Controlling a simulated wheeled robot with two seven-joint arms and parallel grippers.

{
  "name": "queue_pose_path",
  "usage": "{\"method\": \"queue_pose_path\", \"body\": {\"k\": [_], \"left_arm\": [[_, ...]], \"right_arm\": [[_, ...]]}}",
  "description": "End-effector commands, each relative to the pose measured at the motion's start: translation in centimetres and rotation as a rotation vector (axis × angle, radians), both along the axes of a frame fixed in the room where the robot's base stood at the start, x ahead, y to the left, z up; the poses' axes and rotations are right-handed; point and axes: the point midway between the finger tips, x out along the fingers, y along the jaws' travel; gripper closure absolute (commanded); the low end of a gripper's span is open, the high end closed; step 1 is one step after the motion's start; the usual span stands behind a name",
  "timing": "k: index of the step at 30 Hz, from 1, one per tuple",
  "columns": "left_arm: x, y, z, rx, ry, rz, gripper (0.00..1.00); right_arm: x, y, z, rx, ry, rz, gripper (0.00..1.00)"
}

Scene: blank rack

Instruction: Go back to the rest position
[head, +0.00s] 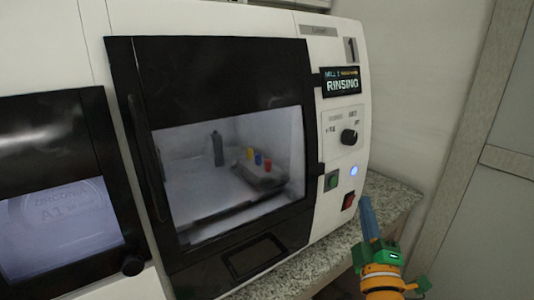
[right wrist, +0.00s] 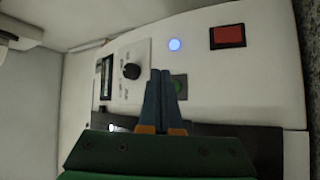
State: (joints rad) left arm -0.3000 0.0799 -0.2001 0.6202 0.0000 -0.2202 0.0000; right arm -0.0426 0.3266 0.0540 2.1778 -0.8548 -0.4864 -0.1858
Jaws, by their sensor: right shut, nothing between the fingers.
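My right gripper (head: 367,218) is at the lower right of the head view, in front of the right end of the milling machine (head: 345,235). Its blue fingers are closed together with nothing between them. In the right wrist view the shut fingers (right wrist: 161,75) point at the machine's control panel and partly cover the green button (right wrist: 179,88). I cannot tell from the views whether they touch the panel. My left gripper is not in view.
The panel has a display reading "RINSING" (head: 341,82), a black knob (head: 349,136), a lit blue light (head: 354,170) and a red switch (head: 348,201). The machine's black-framed door (head: 215,75) is closed. A granite counter (head: 395,196) lies below. A grey door (head: 490,220) stands at right.

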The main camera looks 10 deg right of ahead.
Motion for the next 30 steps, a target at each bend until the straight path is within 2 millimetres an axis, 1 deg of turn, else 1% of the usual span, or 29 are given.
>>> {"method": "queue_pose_path", "body": {"k": [2,3,5,6,8,9,11,12,14,15,17,18,19,20,22,26,28,30], "left_arm": [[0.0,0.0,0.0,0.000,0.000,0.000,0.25],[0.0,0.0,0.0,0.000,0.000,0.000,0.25],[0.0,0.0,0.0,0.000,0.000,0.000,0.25],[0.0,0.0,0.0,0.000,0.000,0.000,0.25],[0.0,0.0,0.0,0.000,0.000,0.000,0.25],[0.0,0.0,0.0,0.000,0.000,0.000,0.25],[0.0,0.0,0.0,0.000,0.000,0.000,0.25],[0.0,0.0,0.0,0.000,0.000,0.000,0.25],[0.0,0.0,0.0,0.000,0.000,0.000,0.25],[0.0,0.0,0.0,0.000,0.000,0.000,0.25],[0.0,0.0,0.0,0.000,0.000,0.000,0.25],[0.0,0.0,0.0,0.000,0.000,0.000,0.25],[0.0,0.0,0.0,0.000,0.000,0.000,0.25],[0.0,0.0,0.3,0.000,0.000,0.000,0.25],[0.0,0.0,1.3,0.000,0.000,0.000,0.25],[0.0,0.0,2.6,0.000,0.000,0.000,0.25],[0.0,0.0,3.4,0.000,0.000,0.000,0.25],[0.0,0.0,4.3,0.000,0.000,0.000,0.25]], "right_arm": [[-0.9,-0.3,-4.8,0.200,0.121,-0.017,1.00],[-1.8,-0.3,-8.2,0.339,0.213,-0.036,1.00],[-3.7,0.6,-13.4,0.536,0.363,-0.067,1.00],[-5.2,1.4,-16.3,0.644,0.457,-0.088,1.00],[-7.5,2.8,-19.9,0.777,0.586,-0.119,1.00],[-9.0,3.9,-21.9,0.852,0.666,-0.136,1.00],[-11.4,5.4,-24.3,0.947,0.776,-0.163,1.00],[-13.0,6.5,-25.6,1.003,0.847,-0.180,1.00],[-15.4,8.1,-27.3,1.077,0.951,-0.202,1.00],[-17.0,9.2,-28.1,1.122,1.018,-0.218,1.00],[-19.4,10.8,-29.2,1.183,1.118,-0.240,1.00],[-21.1,11.8,-29.7,1.220,1.186,-0.253,1.00],[-22.3,12.6,-30.0,1.246,1.236,-0.263,1.00],[-22.9,13.0,-30.4,1.260,1.267,-0.273,1.00],[-22.2,12.9,-32.1,1.251,1.275,-0.285,1.00],[-22.3,13.0,-35.8,1.244,1.301,-0.303,1.00],[-22.7,13.0,-37.9,1.241,1.316,-0.311,1.00],[-23.6,12.9,-40.1,1.236,1.334,-0.323,1.00]]}}
